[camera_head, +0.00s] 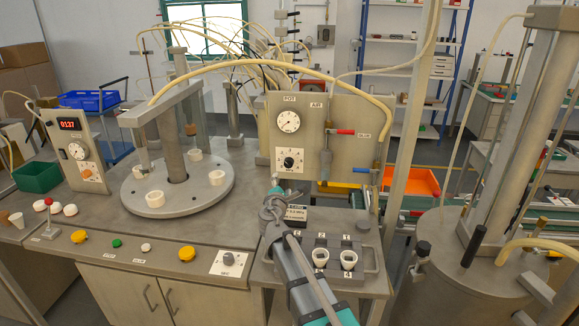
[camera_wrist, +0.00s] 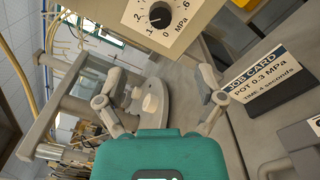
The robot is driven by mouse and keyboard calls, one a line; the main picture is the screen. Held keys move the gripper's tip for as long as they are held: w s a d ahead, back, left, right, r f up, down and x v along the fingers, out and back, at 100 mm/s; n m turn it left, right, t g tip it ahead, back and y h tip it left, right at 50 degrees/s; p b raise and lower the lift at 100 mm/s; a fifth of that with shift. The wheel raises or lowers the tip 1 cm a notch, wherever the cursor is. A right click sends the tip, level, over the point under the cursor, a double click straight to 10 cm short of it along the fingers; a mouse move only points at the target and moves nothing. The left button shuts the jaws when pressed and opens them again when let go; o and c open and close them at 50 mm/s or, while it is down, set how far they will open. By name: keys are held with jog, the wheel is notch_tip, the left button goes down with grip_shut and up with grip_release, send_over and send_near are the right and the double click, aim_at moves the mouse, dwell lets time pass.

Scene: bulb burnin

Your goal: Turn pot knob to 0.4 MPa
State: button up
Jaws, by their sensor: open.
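The pot knob (camera_head: 289,162) is a black round knob on a white scale plate, low on the grey panel under the POT label. It also shows at the top of the wrist view (camera_wrist: 159,17), with the scale marked in MPa; I cannot read its exact setting. The round white POT gauge (camera_head: 289,121) is above it; its reading is too small to tell. My gripper (camera_head: 272,197) is below and in front of the knob. In the wrist view its two fingers (camera_wrist: 160,82) are spread, open and empty, apart from the knob.
A job card (camera_wrist: 263,75) reads POT 0.3 MPa, time 4 seconds. Right of the knob are a red-handled lever (camera_head: 342,131) and a blue-handled lever (camera_head: 364,170). A block with white cups (camera_head: 348,260) stands beside my arm. A round turntable (camera_head: 177,190) is left.

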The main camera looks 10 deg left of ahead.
aim_at(288, 165)
jog(key=shift+w, duration=0.1)
jog(key=w, duration=1.3)
jog(key=shift+w+d, duration=0.3)
jog(key=shift+c, duration=0.2)
jog(key=c, duration=1.1)
